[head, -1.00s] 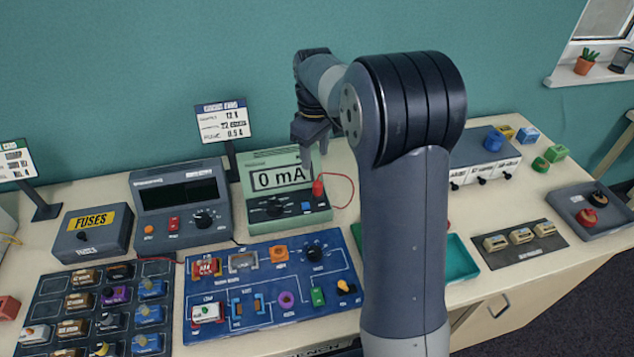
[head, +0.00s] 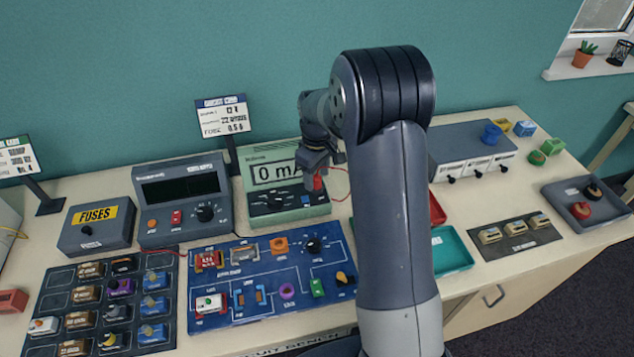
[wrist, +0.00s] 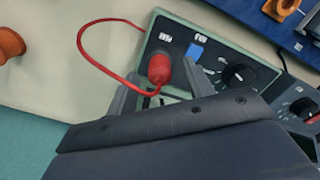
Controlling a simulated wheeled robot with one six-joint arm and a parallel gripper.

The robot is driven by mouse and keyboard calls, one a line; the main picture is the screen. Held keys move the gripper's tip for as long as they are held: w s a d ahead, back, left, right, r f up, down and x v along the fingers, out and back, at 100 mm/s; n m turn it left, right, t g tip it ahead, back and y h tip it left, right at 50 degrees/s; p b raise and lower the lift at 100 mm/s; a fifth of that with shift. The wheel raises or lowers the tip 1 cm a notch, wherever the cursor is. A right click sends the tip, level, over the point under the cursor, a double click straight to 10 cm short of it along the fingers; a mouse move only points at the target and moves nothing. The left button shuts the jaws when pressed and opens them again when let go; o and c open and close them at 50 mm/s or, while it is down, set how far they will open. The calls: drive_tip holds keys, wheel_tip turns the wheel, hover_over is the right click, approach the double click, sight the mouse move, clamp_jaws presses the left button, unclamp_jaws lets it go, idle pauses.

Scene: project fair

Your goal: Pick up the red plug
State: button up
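The red plug (head: 318,183) stands in the front panel of the green meter (head: 290,213), whose display reads 0 mA. In the wrist view the red plug (wrist: 159,68) has a red lead curling off to the left, and it sits beside a blue socket (wrist: 195,51). My gripper (head: 317,170) is right over the plug in the head view and hides part of it and of the display. In the wrist view my gripper (wrist: 160,88) is open, with one finger on each side of the plug and a gap to each.
A dark multimeter-like box (head: 183,203) stands left of the meter. A blue circuit board (head: 262,320) lies in front of it. Red and teal trays (head: 452,250) are to the right, partly behind my arm. A sign (head: 223,117) stands behind.

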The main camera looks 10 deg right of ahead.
clamp_jaws()
idle(0.3)
drive_tip(key=shift+r, duration=0.1)
